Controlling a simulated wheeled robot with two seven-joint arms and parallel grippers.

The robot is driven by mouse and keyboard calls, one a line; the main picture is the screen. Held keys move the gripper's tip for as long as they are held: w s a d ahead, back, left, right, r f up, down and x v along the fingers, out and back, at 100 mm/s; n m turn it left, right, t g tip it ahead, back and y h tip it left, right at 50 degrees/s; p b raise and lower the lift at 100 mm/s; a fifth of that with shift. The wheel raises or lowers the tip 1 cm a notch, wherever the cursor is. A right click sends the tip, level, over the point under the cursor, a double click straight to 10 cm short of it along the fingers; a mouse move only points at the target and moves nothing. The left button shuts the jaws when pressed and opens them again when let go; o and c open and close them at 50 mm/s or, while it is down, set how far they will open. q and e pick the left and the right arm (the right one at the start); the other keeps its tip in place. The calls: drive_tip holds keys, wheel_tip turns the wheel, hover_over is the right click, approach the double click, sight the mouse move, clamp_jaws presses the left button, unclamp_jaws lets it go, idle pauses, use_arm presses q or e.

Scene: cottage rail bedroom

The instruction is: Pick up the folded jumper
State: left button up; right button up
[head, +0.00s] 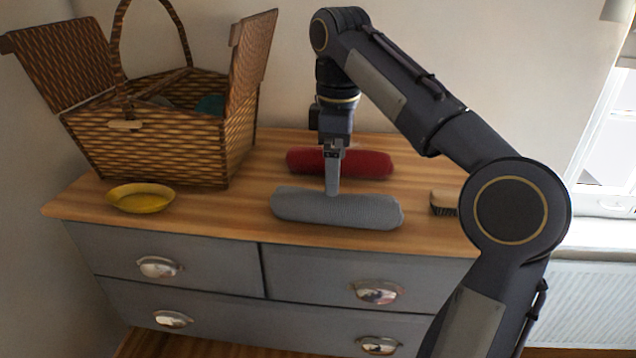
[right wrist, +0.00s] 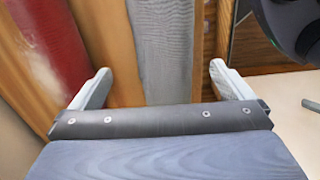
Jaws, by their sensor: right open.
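A grey rolled or folded knit piece (head: 365,210) lies lengthwise near the front of the wooden dresser top. A similar red one (head: 365,164) lies behind it. The frames do not settle which is the jumper. My right gripper (head: 333,186) points down over the grey piece, its fingers overlapping the piece's upper edge. In the right wrist view, the open fingers (right wrist: 160,72) are on either side of the grey piece (right wrist: 162,45), with gaps at both sides. The red piece (right wrist: 50,45) is outside the fingers, to the left. My left gripper is not in view.
An open wicker basket (head: 150,145) with raised lids stands at the back left of the dresser top (head: 235,215). A yellow dish (head: 140,199) sits in front of it. A brush (head: 444,202) lies right of the grey piece. The wall is close behind.

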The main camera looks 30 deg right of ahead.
sight(338, 200)
drive_tip(key=shift+w+f, duration=0.25)
drive_tip(key=shift+w, duration=0.2)
drive_tip(key=shift+f, duration=0.35)
drive_tip(key=f, duration=0.2)
drive_tip(key=s+f, duration=0.1)
drive_tip(key=f, duration=0.2)
drive_tip(key=shift+s+d+f+b, duration=0.1)
drive_tip(key=shift+d+f+b, duration=0.1)
drive_tip(key=shift+b, duration=0.15)
drive_tip(key=shift+f, duration=0.55)
drive_tip(key=c, duration=1)
drive_tip(key=shift+r, duration=0.1)
